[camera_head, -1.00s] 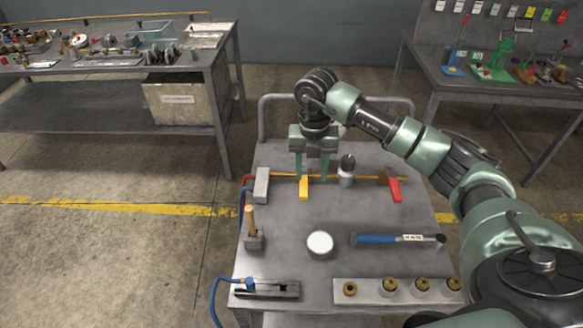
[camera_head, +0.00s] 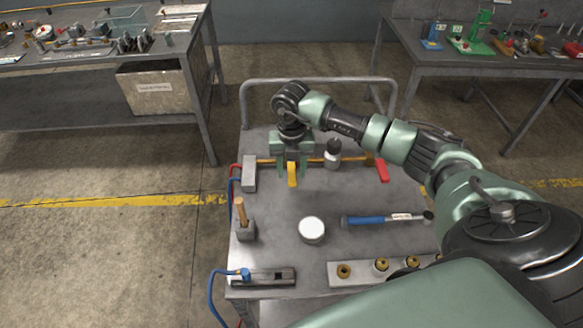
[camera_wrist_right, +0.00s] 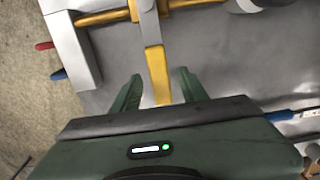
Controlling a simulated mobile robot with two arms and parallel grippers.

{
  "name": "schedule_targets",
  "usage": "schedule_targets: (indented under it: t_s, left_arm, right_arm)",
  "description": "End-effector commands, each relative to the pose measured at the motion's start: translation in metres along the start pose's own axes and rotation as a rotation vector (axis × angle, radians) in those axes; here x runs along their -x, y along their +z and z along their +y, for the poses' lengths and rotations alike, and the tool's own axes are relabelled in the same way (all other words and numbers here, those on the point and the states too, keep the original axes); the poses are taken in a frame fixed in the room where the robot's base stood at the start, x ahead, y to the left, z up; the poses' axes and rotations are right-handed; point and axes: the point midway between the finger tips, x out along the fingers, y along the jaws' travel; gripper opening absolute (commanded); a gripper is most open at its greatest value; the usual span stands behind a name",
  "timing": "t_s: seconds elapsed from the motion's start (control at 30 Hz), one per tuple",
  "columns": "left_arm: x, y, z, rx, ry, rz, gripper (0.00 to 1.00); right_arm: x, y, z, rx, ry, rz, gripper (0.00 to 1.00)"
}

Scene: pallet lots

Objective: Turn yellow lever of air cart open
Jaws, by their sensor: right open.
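The air cart (camera_head: 370,250) is a grey-topped cart in the middle of the head view. A yellow pipe (camera_head: 265,160) runs along its far part from a grey block (camera_head: 249,174). The yellow lever (camera_head: 292,176) hangs from this pipe and points toward me; in the right wrist view the yellow lever (camera_wrist_right: 157,72) runs down between the fingers. My right gripper (camera_head: 292,172) is above the lever with its jaws open. In the wrist view its two green fingers (camera_wrist_right: 157,85) stand on either side of the lever, with gaps. My left gripper is not in view.
Workbenches stand behind left and right.

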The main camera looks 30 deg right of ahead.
Motion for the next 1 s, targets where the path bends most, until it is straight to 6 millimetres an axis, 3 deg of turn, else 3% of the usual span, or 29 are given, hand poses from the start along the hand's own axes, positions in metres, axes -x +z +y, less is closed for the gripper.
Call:
schedule_targets:
  t_s: [0.1,0.27,1.0]
  left_arm:
    - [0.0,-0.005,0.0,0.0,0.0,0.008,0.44]
    - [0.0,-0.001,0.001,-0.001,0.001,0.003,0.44]
    - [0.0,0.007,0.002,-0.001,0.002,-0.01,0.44]
  right_arm:
    - [0.0,0.0,0.0,0.0,0.0,0.0,0.44]
    - [0.0,0.0,0.0,0.0,0.0,0.0,0.0]
    - [0.001,0.0,0.0,0.0,0.0,0.0,0.0]
